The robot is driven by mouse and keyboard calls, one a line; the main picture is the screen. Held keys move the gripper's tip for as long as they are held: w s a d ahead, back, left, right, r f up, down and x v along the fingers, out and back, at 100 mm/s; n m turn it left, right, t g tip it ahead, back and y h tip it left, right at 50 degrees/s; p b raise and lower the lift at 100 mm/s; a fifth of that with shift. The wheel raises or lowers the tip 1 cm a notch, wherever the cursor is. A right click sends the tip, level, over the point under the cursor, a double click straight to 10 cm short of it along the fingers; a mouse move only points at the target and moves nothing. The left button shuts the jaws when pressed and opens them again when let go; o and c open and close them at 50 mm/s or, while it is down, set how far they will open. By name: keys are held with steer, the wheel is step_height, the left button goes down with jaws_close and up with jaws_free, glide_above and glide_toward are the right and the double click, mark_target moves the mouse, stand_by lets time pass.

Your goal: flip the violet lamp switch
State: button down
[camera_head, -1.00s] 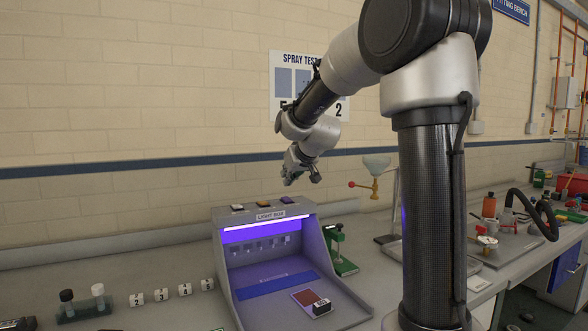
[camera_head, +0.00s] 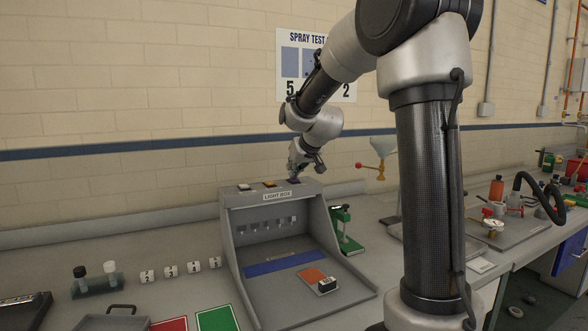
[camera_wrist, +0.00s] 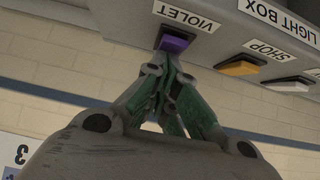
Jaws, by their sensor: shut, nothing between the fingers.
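The light box (camera_head: 228,222) stands on the bench, and its inside is unlit by violet light. The violet switch (camera_wrist: 174,43) is a purple rocker under the "VIOLET" label in the wrist view. My gripper (camera_wrist: 170,58) is shut and empty, with its fingertips at the violet switch, seemingly touching it. In the head view my gripper (camera_head: 296,178) is over the right end of the box top and hides most of that switch. The amber "SHOP" switch (camera_wrist: 240,67) and a white switch (camera_head: 244,187) sit in the same row.
Inside the box lie an orange-red card (camera_head: 312,275) and a small black-and-white block (camera_head: 327,286). A green stand (camera_head: 345,235) is right of the box. Numbered tags (camera_head: 171,271) and a bottle rack (camera_head: 97,285) are to the left.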

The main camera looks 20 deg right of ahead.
mark_target(297, 180)
steer(key=shift+s+f, duration=0.1)
steer(key=shift+f, duration=0.05)
steer(key=shift+s+f, duration=0.15)
steer(key=shift+s, duration=0.65)
steer(key=r, duration=0.4)
steer(key=shift+s+r, duration=0.15)
steer(key=shift+s, duration=0.05)
steer(key=v, duration=1)
steer(key=shift+s+f, duration=0.25)
steer(key=shift+s, duration=0.05)
